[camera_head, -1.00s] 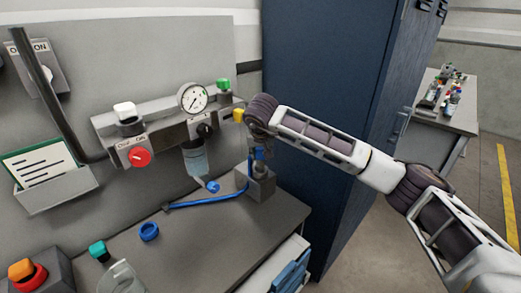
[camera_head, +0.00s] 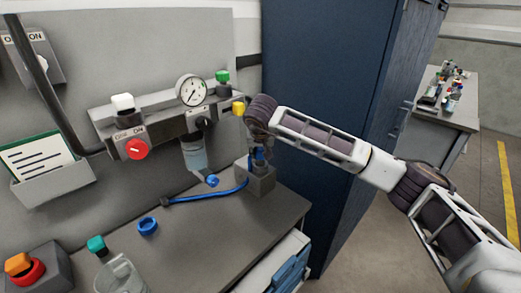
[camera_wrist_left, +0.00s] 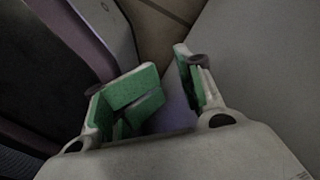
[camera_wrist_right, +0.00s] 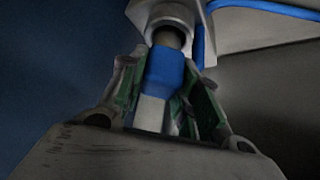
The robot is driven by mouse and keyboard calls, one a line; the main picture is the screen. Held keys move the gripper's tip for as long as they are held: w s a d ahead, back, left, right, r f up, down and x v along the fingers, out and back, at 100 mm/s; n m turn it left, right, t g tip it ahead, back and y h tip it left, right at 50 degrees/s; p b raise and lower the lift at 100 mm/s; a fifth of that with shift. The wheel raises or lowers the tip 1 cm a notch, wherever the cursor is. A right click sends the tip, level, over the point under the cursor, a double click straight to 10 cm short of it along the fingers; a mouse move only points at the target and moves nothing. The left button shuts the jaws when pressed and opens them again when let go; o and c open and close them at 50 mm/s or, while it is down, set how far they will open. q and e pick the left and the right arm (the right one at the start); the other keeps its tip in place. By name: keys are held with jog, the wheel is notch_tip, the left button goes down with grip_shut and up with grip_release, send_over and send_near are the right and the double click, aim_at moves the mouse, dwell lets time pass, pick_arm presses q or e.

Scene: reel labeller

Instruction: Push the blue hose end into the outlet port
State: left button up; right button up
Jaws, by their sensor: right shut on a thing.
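The blue hose end (camera_wrist_right: 165,72) is between the fingers of my right gripper (camera_wrist_right: 165,95), which is shut on it. In the right wrist view its far tip meets a grey metal ring (camera_wrist_right: 168,36); how deep it sits cannot be told. In the head view my right gripper (camera_head: 258,145) points down over a grey block (camera_head: 262,182) at the bench's right end. The blue hose (camera_head: 205,196) lies on the bench left of the block. Which opening is the outlet port is unclear. My left gripper (camera_wrist_left: 165,88) is open and empty, seen only in its wrist view.
A wall manifold (camera_head: 165,125) with a gauge (camera_head: 191,90), red knob (camera_head: 137,148) and yellow fitting (camera_head: 238,108) is just left of my right gripper. A blue cabinet (camera_head: 325,80) stands close behind the arm. A blue ring (camera_head: 147,226) and clear jug (camera_head: 120,275) stand on the bench.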

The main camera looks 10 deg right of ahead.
pick_arm(q)
jog(key=shift+s+d+f+b, duration=0.15)
jog(key=shift+s+f+b, duration=0.25)
jog(key=shift+f, duration=0.15)
pick_arm(e)
jog(key=shift+f, duration=0.65)
